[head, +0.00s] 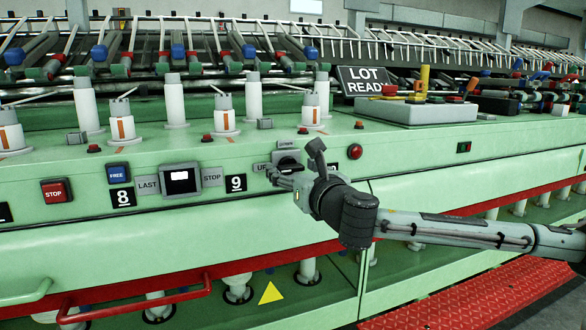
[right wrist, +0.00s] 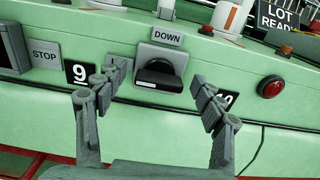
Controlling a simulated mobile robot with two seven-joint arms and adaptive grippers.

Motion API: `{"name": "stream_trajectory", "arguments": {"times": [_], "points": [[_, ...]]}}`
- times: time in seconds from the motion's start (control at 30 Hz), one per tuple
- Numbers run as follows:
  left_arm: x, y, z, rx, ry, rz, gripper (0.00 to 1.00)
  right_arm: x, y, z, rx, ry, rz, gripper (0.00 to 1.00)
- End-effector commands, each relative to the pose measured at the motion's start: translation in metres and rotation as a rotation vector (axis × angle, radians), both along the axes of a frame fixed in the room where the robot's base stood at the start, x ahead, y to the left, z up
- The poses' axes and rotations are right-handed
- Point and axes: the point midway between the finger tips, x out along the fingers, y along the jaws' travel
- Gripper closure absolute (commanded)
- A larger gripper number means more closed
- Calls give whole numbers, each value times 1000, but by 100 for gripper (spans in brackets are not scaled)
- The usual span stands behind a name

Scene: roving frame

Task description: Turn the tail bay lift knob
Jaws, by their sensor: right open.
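A black knob (head: 288,161) with a wide grip bar sits on a grey plate on the green machine's front, right of the 9 plate. In the right wrist view the knob (right wrist: 158,74) lies below a DOWN label (right wrist: 167,38); its bar runs roughly level across the picture. My right gripper (head: 276,176) reaches in from the right at the knob. In the right wrist view its open fingers (right wrist: 159,84) stand one on each side of the knob, with gaps to it. Contact is not visible. My left gripper is not in view.
Left of the knob are the 9 plate (head: 236,183), a small screen (head: 180,180) and a red STOP button (head: 56,191). A red round button (head: 355,151) is to the right. White posts and a LOT READY sign (head: 366,80) stand on the ledge above.

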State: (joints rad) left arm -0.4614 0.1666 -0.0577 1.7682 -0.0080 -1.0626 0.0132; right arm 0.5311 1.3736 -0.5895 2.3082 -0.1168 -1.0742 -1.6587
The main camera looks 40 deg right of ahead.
Motion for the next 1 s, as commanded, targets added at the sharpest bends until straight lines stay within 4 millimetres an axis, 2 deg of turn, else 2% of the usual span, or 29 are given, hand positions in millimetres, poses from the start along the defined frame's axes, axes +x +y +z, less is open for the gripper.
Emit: {"name": "stream_trajectory", "arguments": {"times": [0.07, 0.47, 0.77, 1.0], "points": [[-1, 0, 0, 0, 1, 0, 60, 0, 0, 0, 0, 0, 0, 31], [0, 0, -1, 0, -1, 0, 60, 0, 0, 0, 0, 0, 0, 79], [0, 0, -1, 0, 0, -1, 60, 0, 0, 0, 31, -7, 0, 81], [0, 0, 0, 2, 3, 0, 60, 0, -1, -1, 158, -38, 1, 81]]}}
